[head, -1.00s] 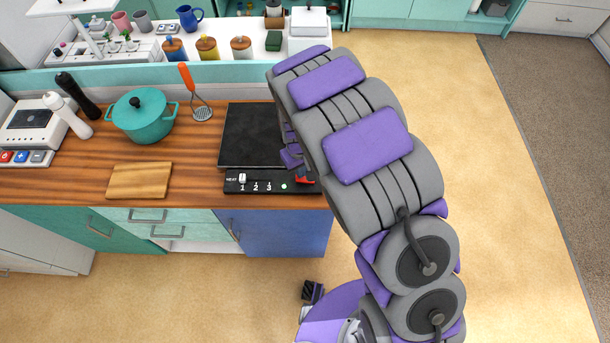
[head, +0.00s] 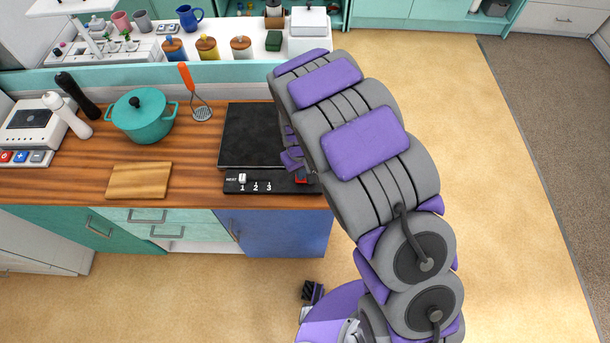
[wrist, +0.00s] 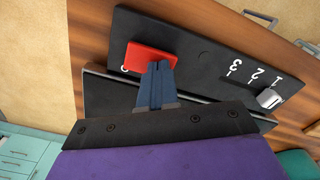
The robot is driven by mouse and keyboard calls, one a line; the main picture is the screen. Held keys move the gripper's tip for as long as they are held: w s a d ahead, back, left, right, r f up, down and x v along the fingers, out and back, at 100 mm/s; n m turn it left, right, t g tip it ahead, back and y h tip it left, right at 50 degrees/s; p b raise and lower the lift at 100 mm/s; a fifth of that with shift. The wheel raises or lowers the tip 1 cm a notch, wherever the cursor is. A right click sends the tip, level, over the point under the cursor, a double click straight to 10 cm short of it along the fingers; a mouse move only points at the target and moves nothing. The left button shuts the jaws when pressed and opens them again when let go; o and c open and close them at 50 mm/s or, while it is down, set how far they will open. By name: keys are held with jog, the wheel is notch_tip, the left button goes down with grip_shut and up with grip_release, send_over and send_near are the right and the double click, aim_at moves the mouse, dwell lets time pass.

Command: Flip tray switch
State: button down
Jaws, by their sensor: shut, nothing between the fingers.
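The tray (head: 250,135) is a black hot plate on the wooden counter, with a control strip (head: 262,187) along its front edge. A red rocker switch (head: 301,178) sits at the right end of the strip, partly hidden by my arm in the head view. In the wrist view the red switch (wrist: 138,56) lies under my gripper (wrist: 160,66). The gripper's blue fingers are shut and empty, their tips at the switch's edge, seemingly touching it. A white heat slider (wrist: 268,98) stands near mark 1. The small indicator lamp (wrist: 203,54) is dark.
A teal pot (head: 142,117), a cutting board (head: 139,181), a masher (head: 201,112) and two shakers stand left of the tray. The counter's front edge is just below the strip. Open floor lies to the right.

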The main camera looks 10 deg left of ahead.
jog(key=shift+r+p, duration=1.15)
jog(key=shift+r, duration=2.3)
jog(key=s+d+r+m, duration=0.2)
jog(key=s+d+r, duration=0.2)
jog(key=d+r, duration=0.4)
jog(key=s+d+r+m, duration=0.3)
jog(key=d+r, duration=0.4)
jog(key=d, duration=0.2)
jog(key=s+d+r+m, duration=0.1)
jog(key=s+d+r, duration=0.1)
jog(key=s, duration=0.4)
jog(key=s+d+r+m+g, duration=0.1)
jog(key=s+d+r, duration=0.2)
jog(key=s, duration=0.4)
jog(key=s+d+r+m, duration=0.1)
jog(key=s+d+r, duration=0.1)
jog(key=s+d, duration=0.2)
jog(key=s, duration=0.2)
jog(key=shift+s+d+r+m+g, duration=0.35)
jog(key=shift+d+m+g, duration=0.05)
